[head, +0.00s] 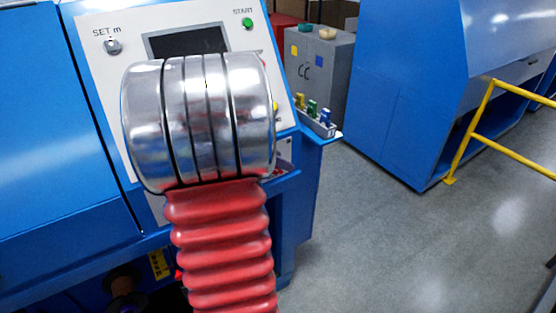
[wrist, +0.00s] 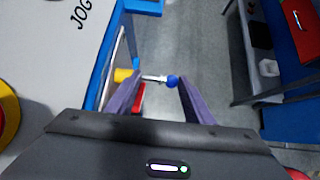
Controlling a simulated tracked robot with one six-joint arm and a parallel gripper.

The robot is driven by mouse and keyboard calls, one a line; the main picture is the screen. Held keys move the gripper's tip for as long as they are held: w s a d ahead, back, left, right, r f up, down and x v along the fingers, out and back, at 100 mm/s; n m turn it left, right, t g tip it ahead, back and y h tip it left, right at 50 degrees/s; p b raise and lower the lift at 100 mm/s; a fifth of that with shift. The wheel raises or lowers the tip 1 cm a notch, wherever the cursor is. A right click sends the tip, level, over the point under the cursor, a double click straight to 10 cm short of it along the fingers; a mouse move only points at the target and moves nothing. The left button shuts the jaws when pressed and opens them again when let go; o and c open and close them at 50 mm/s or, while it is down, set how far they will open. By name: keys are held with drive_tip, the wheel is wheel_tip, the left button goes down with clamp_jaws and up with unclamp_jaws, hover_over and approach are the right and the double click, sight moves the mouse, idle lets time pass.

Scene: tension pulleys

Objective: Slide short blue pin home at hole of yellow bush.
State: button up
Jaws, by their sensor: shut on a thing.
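The short blue pin (wrist: 172,81) shows in the wrist view as a blue ball head with a thin bright shaft pointing left. My gripper (wrist: 159,78) is shut on it, with the pin lying across between the two purple fingertips. The yellow bush (wrist: 123,75) is just left of the left fingertip and is partly covered by that finger. Its hole is not visible, and I cannot tell whether the shaft touches the bush. In the head view my arm hides the gripper and pin.
A red part (wrist: 139,98) lies below the pin between the fingers. The blue machine's panel has a dark screen (head: 188,41) and a green START button (head: 247,22). A small tray (head: 320,127) with coloured pieces juts from its right side. Open floor and a yellow rail (head: 470,130) lie right.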

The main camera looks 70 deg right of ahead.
drive_tip(key=shift+a+f, duration=0.15)
drive_tip(key=shift+f, duration=0.15)
idle(0.5)
drive_tip(key=shift+s+r, duration=0.1)
drive_tip(key=shift+r, duration=0.05)
idle(0.7)
drive_tip(key=shift+w, duration=0.25)
idle(0.5)
drive_tip(key=shift+s+a, duration=0.15)
drive_tip(key=shift+s, duration=0.25)
idle(0.9)
drive_tip(key=shift+s+a, duration=0.7)
drive_tip(key=shift+s, duration=0.1)
idle(0.6)
